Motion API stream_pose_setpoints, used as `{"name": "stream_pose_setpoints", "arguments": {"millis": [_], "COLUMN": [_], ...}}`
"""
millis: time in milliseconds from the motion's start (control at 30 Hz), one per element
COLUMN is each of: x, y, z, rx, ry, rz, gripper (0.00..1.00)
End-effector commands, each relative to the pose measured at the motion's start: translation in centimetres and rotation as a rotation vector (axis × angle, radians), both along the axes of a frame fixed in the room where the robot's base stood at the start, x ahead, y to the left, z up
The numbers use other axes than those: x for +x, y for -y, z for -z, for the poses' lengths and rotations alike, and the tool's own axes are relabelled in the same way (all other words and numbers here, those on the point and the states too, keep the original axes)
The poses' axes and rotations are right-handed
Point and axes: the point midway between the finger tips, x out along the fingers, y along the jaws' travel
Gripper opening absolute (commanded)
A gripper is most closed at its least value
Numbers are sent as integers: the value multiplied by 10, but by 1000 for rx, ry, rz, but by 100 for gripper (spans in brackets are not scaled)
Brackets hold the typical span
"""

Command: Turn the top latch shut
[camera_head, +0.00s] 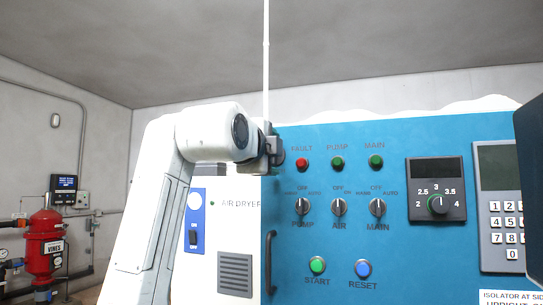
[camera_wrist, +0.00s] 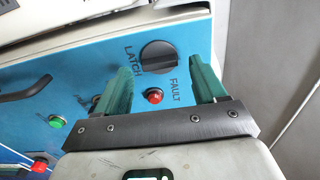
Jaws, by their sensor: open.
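The top latch (camera_wrist: 158,56) is a dark round knob with a raised grip bar, beside the word LATCH on the blue panel in the wrist view. In the head view it is largely hidden behind the end of my arm, at the panel's upper left corner. My gripper (camera_wrist: 160,68) is open, with one green finger on each side of the latch in the picture. There are gaps between the fingers and the knob. I cannot tell how far the fingertips are from the panel. In the head view my gripper (camera_head: 272,152) is at the panel's upper left edge.
The red FAULT lamp (camera_wrist: 154,96) lies just below the latch, between the fingers. The blue panel (camera_head: 400,140) also carries several switches, a dial (camera_head: 437,205) and a keypad (camera_head: 508,225). A dark handle (camera_head: 269,262) stands out at the panel's left edge.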

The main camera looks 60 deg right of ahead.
Motion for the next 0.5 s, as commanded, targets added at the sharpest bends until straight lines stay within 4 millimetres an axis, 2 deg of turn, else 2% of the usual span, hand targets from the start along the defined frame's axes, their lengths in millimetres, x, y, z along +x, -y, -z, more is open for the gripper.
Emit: {"name": "stream_pose_setpoints", "arguments": {"millis": [300,500], "x": [-8,-12], "y": [-60,-87], "z": [3,2], "rx": [-1,-1], "ry": [2,1], "rz": [-3,-2], "gripper": [70,70]}}
